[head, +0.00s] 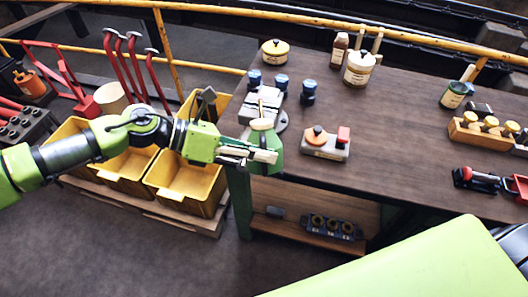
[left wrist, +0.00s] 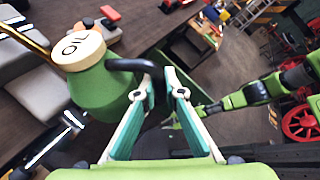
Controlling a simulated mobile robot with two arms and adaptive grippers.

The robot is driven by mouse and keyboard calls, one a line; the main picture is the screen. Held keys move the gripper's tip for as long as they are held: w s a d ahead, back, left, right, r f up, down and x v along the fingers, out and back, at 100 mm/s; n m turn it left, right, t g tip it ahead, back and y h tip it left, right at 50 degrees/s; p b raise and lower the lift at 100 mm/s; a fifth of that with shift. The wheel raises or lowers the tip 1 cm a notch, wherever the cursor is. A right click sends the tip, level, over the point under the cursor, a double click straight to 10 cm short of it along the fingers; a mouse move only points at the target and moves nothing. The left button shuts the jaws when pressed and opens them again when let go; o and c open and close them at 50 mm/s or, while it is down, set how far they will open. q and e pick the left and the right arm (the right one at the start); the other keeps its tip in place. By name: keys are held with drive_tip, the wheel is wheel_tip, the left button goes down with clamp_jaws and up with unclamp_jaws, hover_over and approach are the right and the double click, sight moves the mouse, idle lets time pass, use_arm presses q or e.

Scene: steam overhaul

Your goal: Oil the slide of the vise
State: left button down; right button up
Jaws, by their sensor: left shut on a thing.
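A green oil can (head: 277,143) with a cream lid is at my left gripper (head: 270,156), near the table's front left corner. In the left wrist view the can (left wrist: 103,88) shows its lid marked OIL. My left gripper (left wrist: 165,80) is shut on its dark handle. The grey vise (head: 268,98) is on the table just behind the can in the head view; the can and gripper hide its near part. Grey metal blocks, probably the vise (left wrist: 40,90), show left of the can in the wrist view. A green arm, probably my right, shows there; its gripper's state is unclear.
Dark blue jars (head: 308,92) stand close to the vise. A grey block with an orange knob (head: 319,140) sits right of it. Yellow bins (head: 190,187) are below left of the table (head: 390,130). The table's middle is clear.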

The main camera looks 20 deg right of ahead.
use_arm(q)
drive_tip(key=shift+r, duration=0.2)
drive_tip(key=shift+d+r, duration=0.1)
idle(0.4)
drive_tip(key=shift+w+r, duration=0.2)
drive_tip(key=shift+r, duration=0.15)
drive_tip(key=shift+n, duration=0.3)
drive_tip(key=shift+r, duration=0.1)
drive_tip(key=shift+w+r, duration=0.1)
drive_tip(key=shift+w+r+g, duration=0.15)
drive_tip(key=shift+r+g, duration=0.2)
drive_tip(key=shift+g, duration=0.05)
drive_tip(key=shift+f, duration=0.1)
drive_tip(key=shift+f+b, duration=0.25)
drive_tip(key=shift+b, duration=0.05)
